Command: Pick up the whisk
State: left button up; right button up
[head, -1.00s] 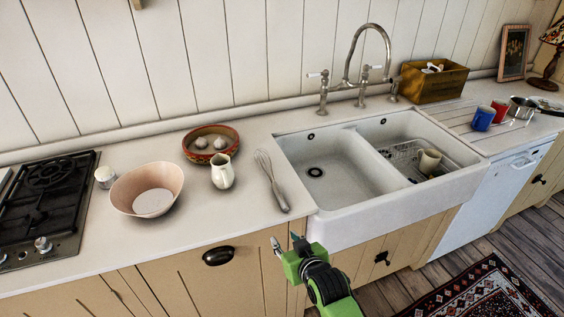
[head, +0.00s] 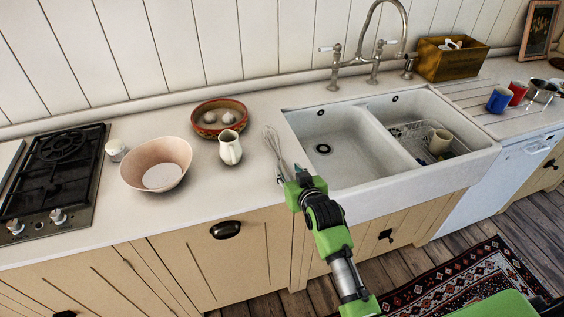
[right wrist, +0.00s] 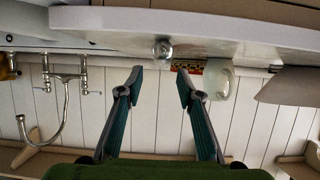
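The whisk (head: 271,141) lies on the white countertop just left of the sink, its wire loops toward the wall. Its handle is partly hidden behind my right gripper (head: 289,172) in the head view. In the right wrist view, which is upside down, the whisk's handle end (right wrist: 163,48) shows end-on, ahead of the gap between my right fingers (right wrist: 160,75). These fingers are spread, with nothing between them. My right gripper is at the counter's front edge, close to the handle. My left gripper is not in view.
A cream jug (head: 230,147), a red patterned bowl with eggs or bulbs (head: 218,118) and a pink bowl (head: 156,163) stand left of the whisk. The double sink (head: 335,135) is right of it. The counter's front edge (right wrist: 200,38) is close to my right gripper.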

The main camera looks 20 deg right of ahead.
aim_at(285, 168)
jog(key=shift+f+p+x, duration=0.25)
jog(key=shift+p+x, duration=0.35)
jog(key=shift+x, duration=2)
jog(key=shift+s, duration=0.15)
grip_shut()
